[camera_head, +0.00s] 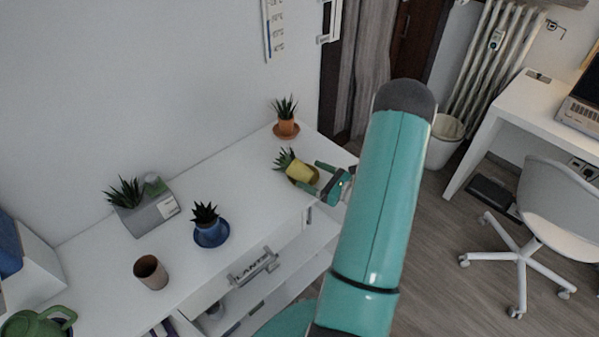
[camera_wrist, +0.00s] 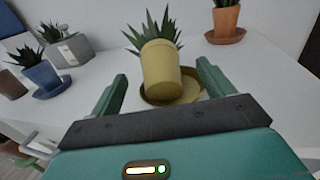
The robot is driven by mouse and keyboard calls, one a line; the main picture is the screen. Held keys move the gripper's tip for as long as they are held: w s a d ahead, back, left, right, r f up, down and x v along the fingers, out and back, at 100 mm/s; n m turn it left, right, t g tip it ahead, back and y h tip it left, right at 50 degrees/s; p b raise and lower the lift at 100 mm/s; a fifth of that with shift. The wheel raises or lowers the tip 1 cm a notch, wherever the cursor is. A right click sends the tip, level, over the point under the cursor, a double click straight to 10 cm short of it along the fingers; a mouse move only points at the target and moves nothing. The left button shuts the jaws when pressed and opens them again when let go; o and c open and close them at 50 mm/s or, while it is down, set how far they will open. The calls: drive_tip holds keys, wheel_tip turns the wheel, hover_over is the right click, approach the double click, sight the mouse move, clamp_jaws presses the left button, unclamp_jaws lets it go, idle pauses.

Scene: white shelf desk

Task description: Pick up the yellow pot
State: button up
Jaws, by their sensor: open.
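The yellow pot (camera_head: 300,172) holds a spiky green plant and is tilted on the white shelf desk (camera_head: 250,180), near its right end. In the wrist view the yellow pot (camera_wrist: 161,70) leans on a yellow saucer (camera_wrist: 188,90), with its plant at the far side. My gripper (camera_head: 325,175) is open, with its fingers reaching toward the pot from the right. In the wrist view my gripper (camera_wrist: 161,82) has one green finger on each side of the pot, with visible gaps. Nothing is held.
A terracotta pot (camera_head: 286,127) stands just behind the yellow pot. A blue pot (camera_head: 211,234), a grey planter (camera_head: 150,212) and a brown cup (camera_head: 151,273) stand to the left. The desk between the blue and yellow pots is clear. A white chair (camera_head: 560,205) is at right.

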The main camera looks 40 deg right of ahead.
sight(300, 165)
drive_tip(key=x, duration=0.5)
drive_tip(key=shift+w+a+f, duration=0.1)
drive_tip(key=c, duration=1.3)
drive_tip(key=shift+c, duration=0.2)
drive_tip(key=shift+r, duration=0.45)
wheel_tip(300, 165, up, 2)
drive_tip(key=shift+r, duration=0.1)
drive_tip(key=s+a+r, duration=0.1)
drive_tip(key=s+r, duration=0.4)
drive_tip(key=r, duration=0.1)
drive_tip(key=shift+s+r, duration=0.3)
drive_tip(key=shift+s, duration=0.05)
drive_tip(key=s+a+r, duration=0.2)
drive_tip(key=s+r, duration=0.1)
drive_tip(key=s, duration=0.5)
drive_tip(key=shift+r, duration=0.15)
drive_tip(key=shift+a, duration=0.1)
